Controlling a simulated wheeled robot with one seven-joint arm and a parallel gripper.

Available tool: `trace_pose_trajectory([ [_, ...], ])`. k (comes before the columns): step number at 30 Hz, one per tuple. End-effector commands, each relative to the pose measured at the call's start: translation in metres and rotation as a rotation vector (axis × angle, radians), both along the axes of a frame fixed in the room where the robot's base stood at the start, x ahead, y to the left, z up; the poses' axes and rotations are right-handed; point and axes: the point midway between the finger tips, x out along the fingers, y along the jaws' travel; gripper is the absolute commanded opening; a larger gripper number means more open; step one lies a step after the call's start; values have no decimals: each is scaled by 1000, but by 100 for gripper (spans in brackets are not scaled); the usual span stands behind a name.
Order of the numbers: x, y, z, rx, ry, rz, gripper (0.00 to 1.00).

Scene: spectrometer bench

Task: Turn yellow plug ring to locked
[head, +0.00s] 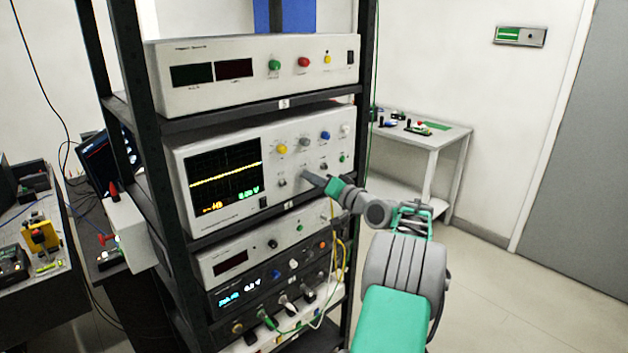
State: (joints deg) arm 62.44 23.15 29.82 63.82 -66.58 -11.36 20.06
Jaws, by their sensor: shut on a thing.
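The oscilloscope (222,210) sits on the middle shelf, its screen showing a yellow trace. My gripper (307,179) is at the lower right of its front panel, by the lower row of connectors. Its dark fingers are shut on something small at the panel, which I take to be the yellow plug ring. The fingers hide the plug and ring, so the ring's turn position cannot be seen. A thin yellow cable (342,246) hangs below my gripper, in front of the lower instruments.
The black rack (150,150) has an instrument (255,75) above and several more below, with cables plugged into the lowest ones. A white side table (440,137) with small parts stands behind at right. A cluttered bench is at left. The floor at right is clear.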

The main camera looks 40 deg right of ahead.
Motion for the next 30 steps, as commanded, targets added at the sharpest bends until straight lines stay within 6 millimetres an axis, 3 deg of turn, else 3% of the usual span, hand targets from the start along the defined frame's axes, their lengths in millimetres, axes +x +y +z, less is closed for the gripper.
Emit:
trace_pose_trajectory([
  [5, 0, 0, 0, 0, 0, 0, 0],
  [20, 0, 0, 0, 17, 1, -1, 0],
  [30, 0, 0, 2, 183, 6, -1, 0],
])
